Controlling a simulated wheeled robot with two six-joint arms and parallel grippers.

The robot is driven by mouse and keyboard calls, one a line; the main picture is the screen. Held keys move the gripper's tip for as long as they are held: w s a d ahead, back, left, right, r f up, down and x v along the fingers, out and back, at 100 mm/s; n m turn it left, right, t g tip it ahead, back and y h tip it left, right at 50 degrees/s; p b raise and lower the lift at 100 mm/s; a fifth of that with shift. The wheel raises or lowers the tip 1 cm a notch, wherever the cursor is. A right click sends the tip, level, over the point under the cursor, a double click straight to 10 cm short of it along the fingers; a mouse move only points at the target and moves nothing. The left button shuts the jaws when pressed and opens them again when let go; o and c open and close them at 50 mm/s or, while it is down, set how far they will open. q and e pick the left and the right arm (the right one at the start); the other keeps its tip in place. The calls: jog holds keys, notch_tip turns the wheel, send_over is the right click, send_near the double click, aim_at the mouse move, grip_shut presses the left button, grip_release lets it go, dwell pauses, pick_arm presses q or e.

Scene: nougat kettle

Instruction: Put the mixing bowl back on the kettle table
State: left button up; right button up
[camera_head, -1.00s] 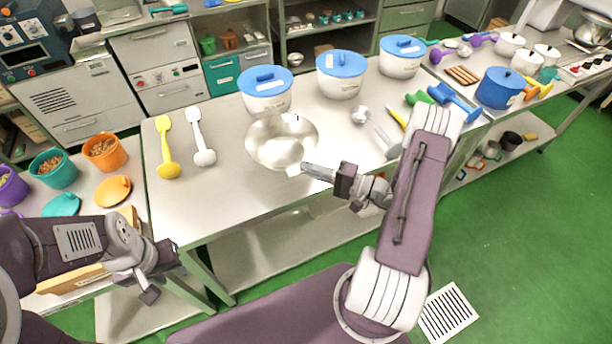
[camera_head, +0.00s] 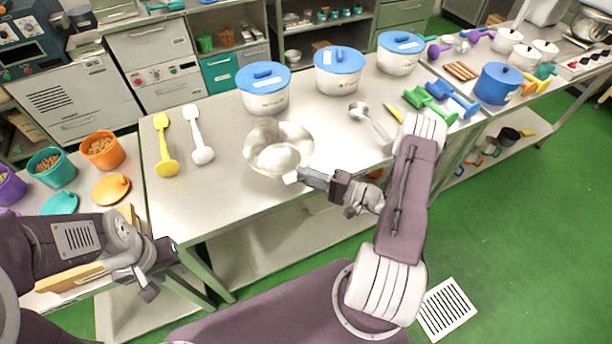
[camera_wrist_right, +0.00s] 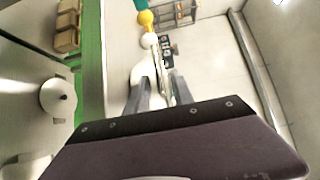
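The shiny metal mixing bowl (camera_head: 277,146) is at the near edge of the long steel table (camera_head: 205,215), in the head view. My right gripper (camera_head: 298,175) is shut on its near rim, at a small pale tab. Whether the bowl touches the tabletop or hangs just above it I cannot tell. In the right wrist view my right fingers (camera_wrist_right: 160,95) have a thin, pale edge between them. My left gripper (camera_head: 162,272) is empty, its fingers apart, left of the table's front edge. Which surface is the kettle table is not clear.
Several white pots with blue lids (camera_head: 263,88) stand behind the bowl. A yellow spoon (camera_head: 165,145) and a white spoon (camera_head: 198,135) lie left of it. A metal ladle (camera_head: 368,118) and green scoops (camera_head: 428,103) lie to the right. The table's front left is bare.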

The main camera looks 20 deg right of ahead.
jog(key=shift+d+r, duration=0.1)
jog(key=shift+r, duration=0.05)
jog(key=b+v, duration=0.2)
jog(key=v, duration=1)
jog(key=s+a+n+g+h, duration=0.85)
jog(key=a+g, duration=0.35)
jog(key=g, duration=0.4)
jog(key=w+t+h, duration=0.1)
jog(key=w+r+t+h, duration=0.1)
jog(key=r+t+h, duration=0.1)
jog(key=t, duration=0.1)
jog(key=shift+w+a+r+n+h, duration=0.15)
jog(key=shift+w+r+n+h, duration=0.1)
jog(key=shift+w+n, duration=0.15)
